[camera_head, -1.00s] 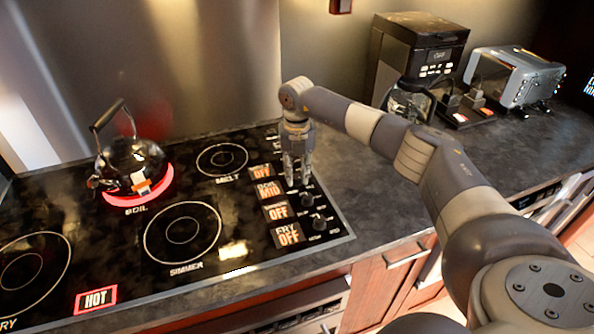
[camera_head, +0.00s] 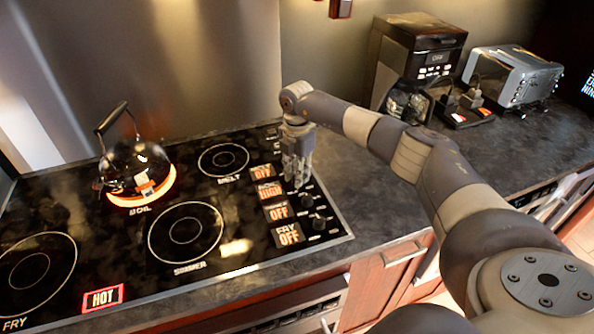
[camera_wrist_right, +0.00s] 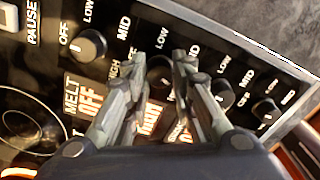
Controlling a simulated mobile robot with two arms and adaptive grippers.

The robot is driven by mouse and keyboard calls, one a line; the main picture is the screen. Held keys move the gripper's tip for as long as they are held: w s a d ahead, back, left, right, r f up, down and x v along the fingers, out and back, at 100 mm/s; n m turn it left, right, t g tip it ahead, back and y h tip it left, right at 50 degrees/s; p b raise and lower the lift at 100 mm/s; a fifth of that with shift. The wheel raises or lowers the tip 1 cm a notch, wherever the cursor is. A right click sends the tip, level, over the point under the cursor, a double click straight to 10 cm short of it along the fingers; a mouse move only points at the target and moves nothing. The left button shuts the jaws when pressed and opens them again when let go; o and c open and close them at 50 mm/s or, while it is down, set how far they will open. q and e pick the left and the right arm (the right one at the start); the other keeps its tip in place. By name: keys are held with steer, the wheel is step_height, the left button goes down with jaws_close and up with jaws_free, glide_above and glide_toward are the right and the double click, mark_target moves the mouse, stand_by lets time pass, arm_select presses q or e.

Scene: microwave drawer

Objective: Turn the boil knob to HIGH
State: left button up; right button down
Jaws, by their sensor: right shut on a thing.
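The black cooktop (camera_head: 110,235) has a column of knobs and small displays along its right side. My right gripper (camera_head: 297,182) points down there, shut on the boil knob, which shows between the fingertips in the right wrist view (camera_wrist_right: 160,72). The boil display (camera_head: 269,191) beside it glows orange and appears to read HIGH. The kettle (camera_head: 137,165) stands on the BOIL burner, which glows brightly at its base. In the head view the fingers mostly hide the boil knob. My left gripper is out of view.
Nearby knobs sit close to the fingers, one for melt (camera_wrist_right: 88,46) and others (camera_wrist_right: 222,95). The other displays read OFF (camera_head: 289,235). A HOT sign (camera_head: 103,298) is lit. A coffee maker (camera_head: 415,55) and toaster (camera_head: 512,75) stand at the back right.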

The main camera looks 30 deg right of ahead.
steer(key=shift+w+r+m, duration=0.1)
steer(key=shift+m, duration=0.9)
steer(key=shift+p, duration=0.3)
steer(key=c, duration=1.3)
jaws_free()
steer(key=shift+c, duration=0.2)
step_height(320, 180, up, 12)
